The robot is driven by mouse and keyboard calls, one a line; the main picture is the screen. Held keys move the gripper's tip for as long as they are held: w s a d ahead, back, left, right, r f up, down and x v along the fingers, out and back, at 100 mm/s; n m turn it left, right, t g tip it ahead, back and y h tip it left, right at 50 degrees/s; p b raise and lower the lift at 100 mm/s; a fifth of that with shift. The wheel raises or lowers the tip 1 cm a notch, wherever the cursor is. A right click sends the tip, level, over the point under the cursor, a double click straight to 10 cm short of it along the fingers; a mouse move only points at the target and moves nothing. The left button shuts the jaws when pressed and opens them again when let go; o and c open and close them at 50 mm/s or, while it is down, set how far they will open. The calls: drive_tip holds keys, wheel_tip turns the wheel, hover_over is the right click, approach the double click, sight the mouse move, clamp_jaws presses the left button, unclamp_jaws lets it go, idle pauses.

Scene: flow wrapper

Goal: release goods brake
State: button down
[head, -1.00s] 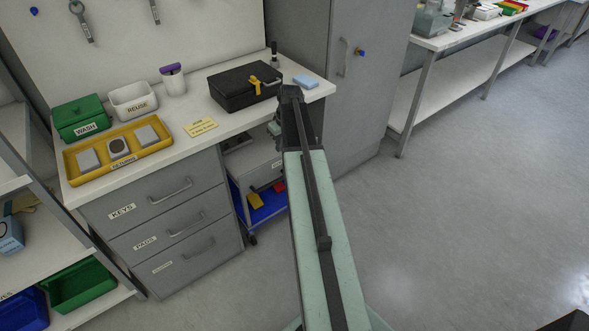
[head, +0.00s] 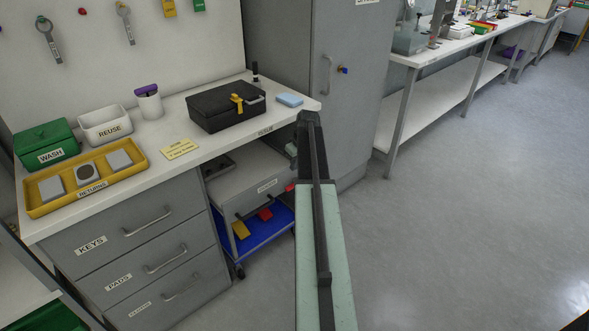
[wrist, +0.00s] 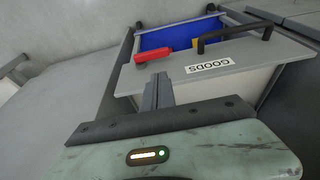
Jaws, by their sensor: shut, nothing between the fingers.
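The goods cart (head: 241,178), a grey unit with a label on its front, stands under the bench in the head view. In the wrist view its panel (wrist: 250,52) shows close up and upside down, with a GOODS label and a black handle (wrist: 235,36). A red lever-like part (wrist: 153,56) sticks out at the panel's left edge; a red bit (head: 290,187) beside my arm in the head view looks like the same part. My gripper (wrist: 158,80) is shut and empty, just below the red part in the picture, apparently apart from it. The head view hides my gripper behind my arm.
A blue lower shelf (head: 268,229) holds a yellow piece (head: 240,230) and a red piece (head: 265,213). Drawers (head: 138,226) stand left of the cart, a grey cabinet (head: 300,60) behind right. The bench top (head: 225,145) overhangs the cart. Open floor lies to the right.

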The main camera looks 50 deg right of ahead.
sight(291, 186)
drive_tip(key=b+x, duration=0.3)
drive_tip(key=s+b+x, duration=0.1)
drive_tip(key=b+x, duration=0.2)
drive_tip(key=x, duration=0.1)
drive_tip(key=b+x, duration=0.3)
drive_tip(key=shift+f, duration=0.45)
drive_tip(key=shift+r, duration=0.15)
drive_tip(key=shift+s+d, duration=0.1)
drive_tip(key=shift+s, duration=0.1)
